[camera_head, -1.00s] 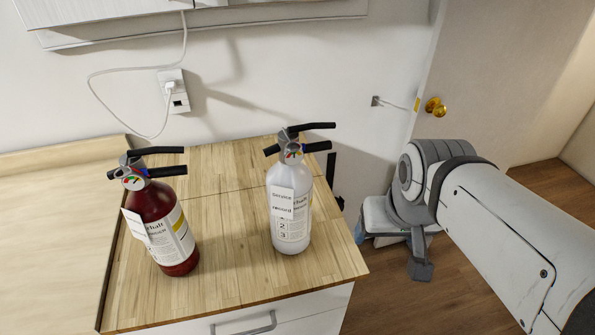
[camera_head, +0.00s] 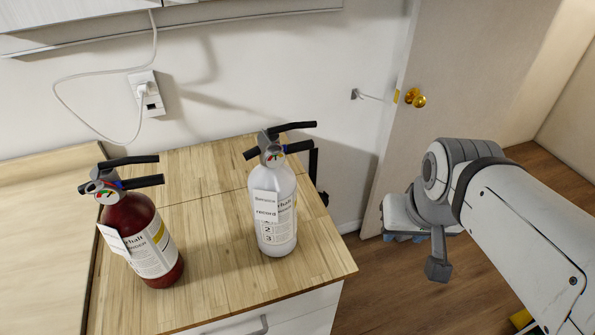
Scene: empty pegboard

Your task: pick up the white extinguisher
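The white extinguisher (camera_head: 273,205) stands upright on the wooden counter top (camera_head: 205,190), with black handles and a paper tag on its front. The red extinguisher (camera_head: 140,235) stands upright to its left, near the counter's left side. My gripper (camera_head: 437,262) hangs at the end of my arm, to the right of the counter and apart from both extinguishers. Its fingers are mostly hidden by the wrist, so I cannot tell whether it is open or shut. Nothing shows held in it.
A wall outlet (camera_head: 145,92) with a white cable is behind the counter. A door with a brass knob (camera_head: 415,98) stands at the back right. A cabinet (camera_head: 180,25) overhangs the wall. The counter between the two extinguishers is clear, and wooden floor (camera_head: 385,290) lies to the right.

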